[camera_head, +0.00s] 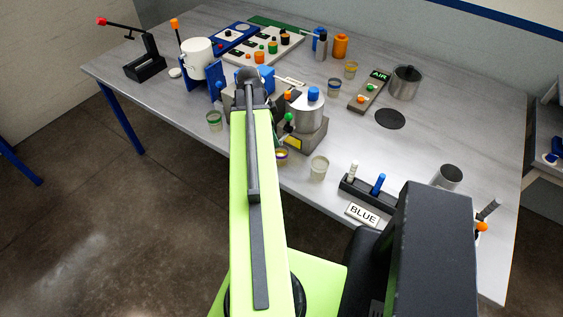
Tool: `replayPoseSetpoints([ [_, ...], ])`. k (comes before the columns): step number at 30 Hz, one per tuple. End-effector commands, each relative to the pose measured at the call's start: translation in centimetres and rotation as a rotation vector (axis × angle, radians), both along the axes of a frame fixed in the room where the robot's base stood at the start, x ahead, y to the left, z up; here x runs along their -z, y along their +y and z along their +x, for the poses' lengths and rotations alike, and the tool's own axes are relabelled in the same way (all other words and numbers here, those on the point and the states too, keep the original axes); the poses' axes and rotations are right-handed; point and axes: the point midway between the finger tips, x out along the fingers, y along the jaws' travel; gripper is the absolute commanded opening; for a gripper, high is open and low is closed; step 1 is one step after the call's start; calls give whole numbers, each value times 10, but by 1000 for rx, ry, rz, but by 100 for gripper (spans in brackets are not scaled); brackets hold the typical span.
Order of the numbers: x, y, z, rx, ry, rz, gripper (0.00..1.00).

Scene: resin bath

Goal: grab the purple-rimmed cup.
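The purple-rimmed cup (281,155) is a small cup with yellowish contents. It stands near the front edge of the grey table, just right of my lime-green arm, and the arm may cover part of its left side. My gripper (250,76) is at the far end of the arm, beyond the cup and up and left of it in the picture. Only dark parts of it show. The fingers cannot be made out, so I cannot tell whether it is open or holds anything.
A machine with a metal pot (305,107) stands behind the cup. A pale-rimmed cup (319,168) is to its right, a green-rimmed cup (214,121) left of my arm. A black rack (360,190) and BLUE sign (363,214) are at front right. The table's middle right is fairly clear.

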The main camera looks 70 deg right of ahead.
Motion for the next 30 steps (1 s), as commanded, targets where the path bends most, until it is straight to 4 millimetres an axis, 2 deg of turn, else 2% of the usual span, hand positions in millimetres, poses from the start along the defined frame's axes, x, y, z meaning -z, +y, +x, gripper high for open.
replayPoseSetpoints([
  [1, 23, -2, -3, 1, 0, 0, 80],
  [9, 75, -9, -15, 0, 0, 0, 80],
  [17, 78, -11, -18, 0, 0, 0, 80],
  [26, 125, -15, -25, 2, 0, 0, 80],
  [30, 129, -17, -28, 1, 1, -1, 80],
])
